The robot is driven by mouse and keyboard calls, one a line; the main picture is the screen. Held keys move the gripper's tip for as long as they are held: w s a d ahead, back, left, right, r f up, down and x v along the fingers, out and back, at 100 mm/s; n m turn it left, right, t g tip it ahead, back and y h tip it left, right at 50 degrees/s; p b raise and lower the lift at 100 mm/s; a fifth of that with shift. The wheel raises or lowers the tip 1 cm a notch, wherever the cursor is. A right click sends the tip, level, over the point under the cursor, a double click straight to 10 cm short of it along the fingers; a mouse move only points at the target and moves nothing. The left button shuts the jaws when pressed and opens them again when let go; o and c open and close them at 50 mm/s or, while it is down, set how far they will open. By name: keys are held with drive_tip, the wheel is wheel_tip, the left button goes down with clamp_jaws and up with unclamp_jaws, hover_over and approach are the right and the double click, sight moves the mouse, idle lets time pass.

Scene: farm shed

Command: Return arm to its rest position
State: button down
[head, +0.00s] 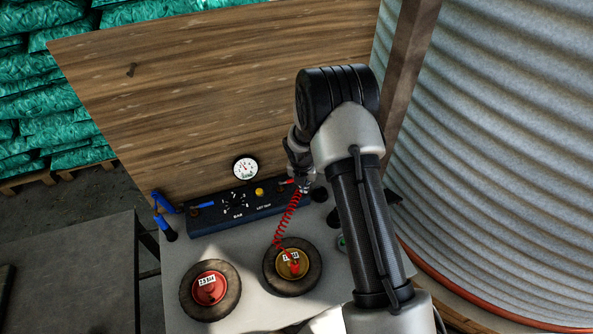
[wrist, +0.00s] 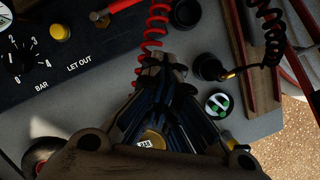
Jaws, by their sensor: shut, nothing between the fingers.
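My arm reaches from the bottom right of the head view up to a bent joint, then down toward the bench. My gripper (head: 303,187) is partly hidden behind the arm, just in front of the right part of a dark blue control box (head: 235,211). In the wrist view my gripper (wrist: 163,64) has its dark fingers together with nothing between them. A red coiled hose (head: 287,216) runs close by the fingertips; it also shows in the wrist view (wrist: 154,30). I cannot tell whether they touch.
A yellow-hubbed wheel (head: 315,267) with the hose end at its hub and a red-hubbed wheel (head: 232,292) lie on the grey bench (head: 178,262). A round gauge (head: 245,168) and wooden board (head: 200,90) stand behind. A corrugated metal tank (head: 500,130) stands at right.

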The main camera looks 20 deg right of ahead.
drive_tip(key=s+a+r+m+b, duration=0.1)
drive_tip(key=s+r+m+b, duration=0.1)
drive_tip(key=s+r+m, duration=0.45)
drive_tip(key=s+r+m+t+b, duration=0.1)
drive_tip(key=r+m+b, duration=0.15)
drive_tip(key=r, duration=0.65)
drive_tip(key=s+a+r+m+b, duration=0.1)
drive_tip(key=s+r+m+b, duration=0.1)
drive_tip(key=s+r+m, duration=0.35)
drive_tip(key=s+a+r+m+b, duration=0.1)
drive_tip(key=s+a+m+b, duration=0.1)
drive_tip(key=s+m, duration=0.5)
drive_tip(key=s+a+r+m+t+y+b, duration=0.1)
drive_tip(key=s+a+r+m+b, duration=0.1)
drive_tip(key=s+m, duration=0.6)
drive_tip(key=s+b, duration=0.1)
drive_tip(key=s, duration=0.6)
drive_tip(key=shift+r+y, duration=0.2)
drive_tip(key=shift+y, duration=0.1)
